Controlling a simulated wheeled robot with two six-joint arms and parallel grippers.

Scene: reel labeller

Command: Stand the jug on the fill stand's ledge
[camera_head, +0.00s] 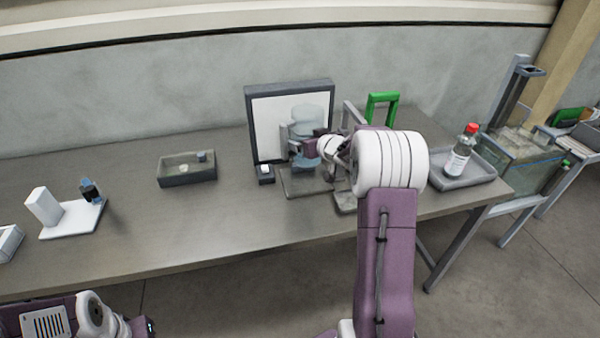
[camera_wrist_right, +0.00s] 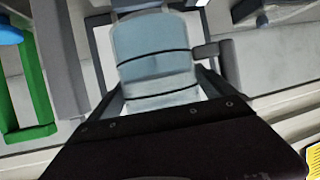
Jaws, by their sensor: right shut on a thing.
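The jug (camera_head: 309,120) is a pale blue, see-through vessel in front of a white panel in the head view. It fills the upper middle of the right wrist view (camera_wrist_right: 155,50), with two dark lines across it. My right gripper (camera_head: 303,148) is shut on the jug; its dark jaws lie on both sides of it in the wrist view. The jug looks upright, and I cannot tell whether its base touches anything. A shallow grey tray (camera_head: 300,187) lies below it. I cannot tell for sure which part is the fill stand's ledge. My left gripper is out of view.
The dark-framed white panel (camera_head: 262,125) stands behind the jug. A green frame (camera_head: 382,97) is to its right. A red-capped bottle (camera_head: 460,155) stands in a grey tray (camera_head: 483,178). A grey box (camera_head: 187,180) and a white stand (camera_head: 75,222) are left.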

